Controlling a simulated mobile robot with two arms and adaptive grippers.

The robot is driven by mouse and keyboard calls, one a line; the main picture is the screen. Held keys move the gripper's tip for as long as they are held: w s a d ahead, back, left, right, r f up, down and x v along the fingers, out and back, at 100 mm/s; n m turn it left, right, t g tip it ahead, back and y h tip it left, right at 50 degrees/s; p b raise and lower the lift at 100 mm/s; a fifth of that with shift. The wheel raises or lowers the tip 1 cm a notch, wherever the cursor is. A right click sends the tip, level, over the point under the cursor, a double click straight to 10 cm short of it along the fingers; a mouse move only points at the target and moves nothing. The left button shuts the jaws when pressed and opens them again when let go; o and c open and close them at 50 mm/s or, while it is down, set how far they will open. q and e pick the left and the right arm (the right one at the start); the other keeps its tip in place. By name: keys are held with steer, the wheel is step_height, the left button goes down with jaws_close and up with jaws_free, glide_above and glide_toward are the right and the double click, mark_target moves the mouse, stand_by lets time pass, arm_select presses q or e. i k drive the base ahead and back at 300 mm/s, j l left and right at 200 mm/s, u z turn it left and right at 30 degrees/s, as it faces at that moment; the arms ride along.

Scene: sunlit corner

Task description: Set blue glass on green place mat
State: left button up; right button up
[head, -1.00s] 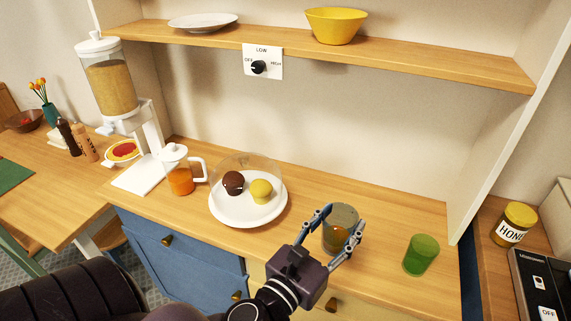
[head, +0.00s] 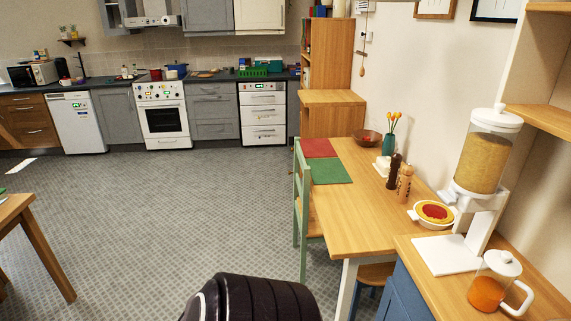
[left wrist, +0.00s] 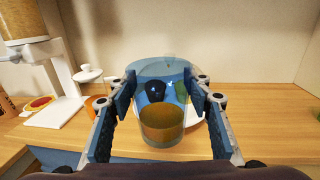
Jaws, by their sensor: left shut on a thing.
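The blue glass (left wrist: 162,70) is see-through and upright in the left wrist view, with brown showing in its lower part. My left gripper (left wrist: 160,92) is shut on it, a finger on each side. I cannot tell if its base touches the counter (left wrist: 270,115). The green place mat (head: 332,171) lies flat and bare on the wooden table (head: 368,225) in the head view, apart from the glass. My left gripper and the glass are outside the head view. My right gripper is in neither view.
A red mat (head: 318,148) lies behind the green one. Dark and tan mills (head: 404,184), tulips (head: 390,140) and a bowl (head: 366,138) stand right of the mats. A green chair (head: 300,200) is at the table's left. A cereal dispenser (head: 488,160) and pitcher (head: 487,292) stand nearer. Left floor is open.

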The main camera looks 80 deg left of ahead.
mark_target(330, 172)
steer(key=j+u, duration=0.15)
steer(key=j, duration=0.45)
steer(key=i+j+u, duration=0.15)
steer(key=j, duration=0.4)
steer(key=j+u, duration=0.15)
steer(key=j, duration=0.4)
steer(key=i+j, duration=0.1)
steer(key=j, duration=0.3)
steer(key=i+j, duration=0.1)
steer(key=j, duration=0.35)
steer(key=i+j, duration=0.1)
steer(key=j, duration=0.3)
steer(key=i+j, duration=0.1)
steer(key=j, duration=0.35)
steer(key=i+j, duration=0.1)
steer(key=j, duration=0.3)
steer(key=u, duration=0.05)
